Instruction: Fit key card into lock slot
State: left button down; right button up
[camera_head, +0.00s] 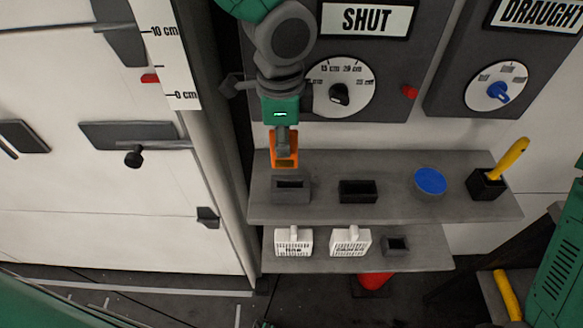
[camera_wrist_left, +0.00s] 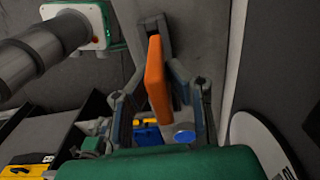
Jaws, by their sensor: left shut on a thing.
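My left gripper (camera_head: 284,148) points down above the upper grey shelf, shut on an orange card (camera_head: 279,157). In the left wrist view the orange card (camera_wrist_left: 157,78) stands out between the two fingers. In the head view the card's lower end is just above and behind a grey block with a dark slot (camera_head: 290,194). Whether they touch is unclear. A black open box (camera_head: 357,191) is to the right on the same shelf. I cannot tell for sure which of these is the lock slot. My right gripper is not in view.
The upper shelf (camera_head: 405,207) also holds a blue disc (camera_head: 431,181) and a black holder with a yellow handle (camera_head: 512,154). Two white tagged items (camera_head: 293,243) and a small dark box (camera_head: 396,246) are on the lower shelf. A dial panel (camera_head: 340,88) stands behind the arm.

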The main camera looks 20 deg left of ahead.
aim_at(295, 167)
pick_arm(q)
jog(key=f, duration=0.3)
jog(key=shift+s+a+f, duration=0.1)
jog(key=shift+s+f, duration=0.2)
jog(key=shift+w+d+f, duration=0.2)
jog(key=shift+d+f, duration=0.85)
jog(key=shift+d, duration=0.15)
jog(key=f, duration=0.3)
jog(key=shift+s+a, duration=0.1)
jog(key=shift+a, duration=0.55)
jog(key=c, duration=1.6)
grip_release()
jog(key=shift+o, duration=0.2)
jog(key=shift+d, duration=0.15)
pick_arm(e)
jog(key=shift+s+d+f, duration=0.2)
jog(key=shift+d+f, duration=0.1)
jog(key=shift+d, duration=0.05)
pick_arm(q)
jog(key=shift+d, duration=0.1)
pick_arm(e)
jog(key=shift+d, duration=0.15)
